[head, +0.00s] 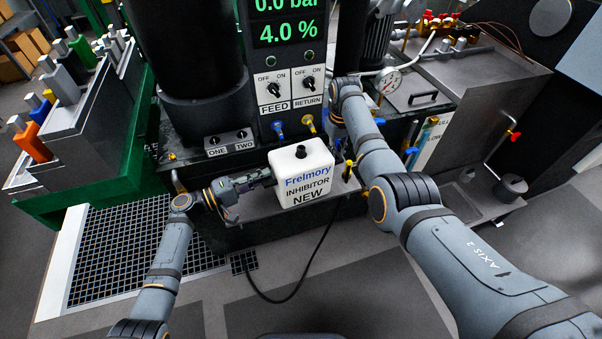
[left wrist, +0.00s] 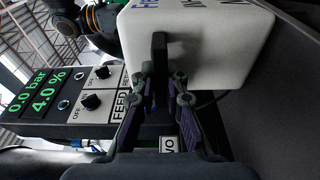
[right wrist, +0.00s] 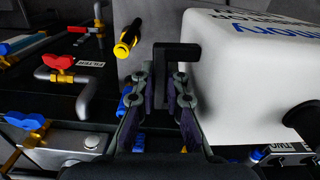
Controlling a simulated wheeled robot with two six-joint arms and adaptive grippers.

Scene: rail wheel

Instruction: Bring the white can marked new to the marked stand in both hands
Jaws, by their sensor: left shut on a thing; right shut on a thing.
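The white can (head: 303,177), lettered "Frelmory INHIBITOR NEW" with a black cap, is upright in front of the control panel. My left gripper (head: 266,178) is at its left side, shut on a dark side handle (left wrist: 160,50). My right gripper (right wrist: 170,85) is shut on the black L-shaped handle (right wrist: 176,54) on the can's other side; in the head view my arm largely hides it. The can is over a grey ledge (head: 255,207); I cannot tell whether it touches it. No stand marking is readable.
The panel (head: 290,85) with FEED and RETURN switches stands behind the can. Blue and yellow valves (head: 278,127) are close behind it. A green bench (head: 95,160) stands left, a metal tank (head: 470,80) right. Open floor and a black cable (head: 300,285) lie in front.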

